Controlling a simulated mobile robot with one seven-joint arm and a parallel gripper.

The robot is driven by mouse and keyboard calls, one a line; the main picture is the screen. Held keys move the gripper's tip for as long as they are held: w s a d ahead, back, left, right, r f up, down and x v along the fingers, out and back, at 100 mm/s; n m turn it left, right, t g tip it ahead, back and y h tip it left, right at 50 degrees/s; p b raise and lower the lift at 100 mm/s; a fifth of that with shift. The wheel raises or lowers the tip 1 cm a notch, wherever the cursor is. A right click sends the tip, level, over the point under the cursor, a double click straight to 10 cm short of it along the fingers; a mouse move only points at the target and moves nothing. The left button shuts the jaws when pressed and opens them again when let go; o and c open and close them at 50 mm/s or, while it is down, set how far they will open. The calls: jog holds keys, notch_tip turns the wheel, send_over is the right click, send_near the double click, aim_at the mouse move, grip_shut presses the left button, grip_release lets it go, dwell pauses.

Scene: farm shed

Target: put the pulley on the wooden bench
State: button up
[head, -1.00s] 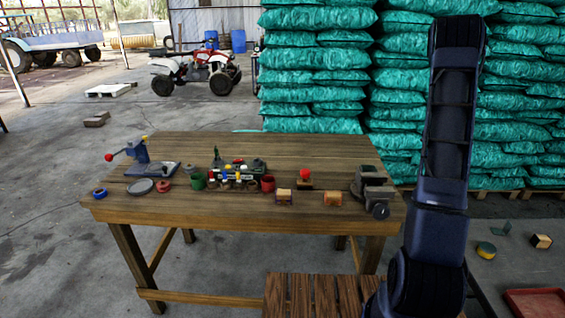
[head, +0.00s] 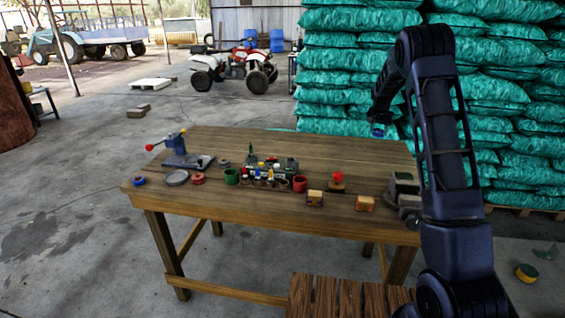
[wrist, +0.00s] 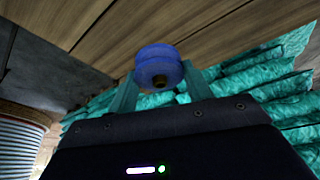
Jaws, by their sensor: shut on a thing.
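The pulley (wrist: 157,58) is a blue grooved wheel with a brown centre, held between my gripper's teal fingers in the wrist view. My gripper (head: 379,127) hangs above the back right part of the wooden bench (head: 300,145); a bit of blue shows at its tip. The bench is a plank-topped table, and its planks also show in the wrist view (wrist: 110,35). The pulley looks clear of the bench top, though the exact gap is hard to judge.
On the bench stand a blue press (head: 180,152), a blue ring (head: 139,181), a red cup (head: 299,184), wooden blocks (head: 364,203) and a grey vise (head: 403,190). Its back middle is clear. Stacked teal sacks (head: 345,75) rise behind. A slatted wooden top (head: 340,293) is in front.

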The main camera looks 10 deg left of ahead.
jog(key=a+r+n, duration=0.2)
jog(key=a, duration=1.7)
notch_tip(320, 180, up, 6)
jog(key=n+y, duration=0.3)
jog(key=n, duration=0.3)
send_over(218, 173)
jog(key=s, duration=0.1)
jog(key=f, duration=1.9)
jog(key=shift+s+d+f, duration=0.2)
jog(key=shift+s+f, duration=0.05)
jog(key=o, duration=0.9)
jog(key=shift+f, duration=0.15)
jog(key=shift+o, duration=0.5)
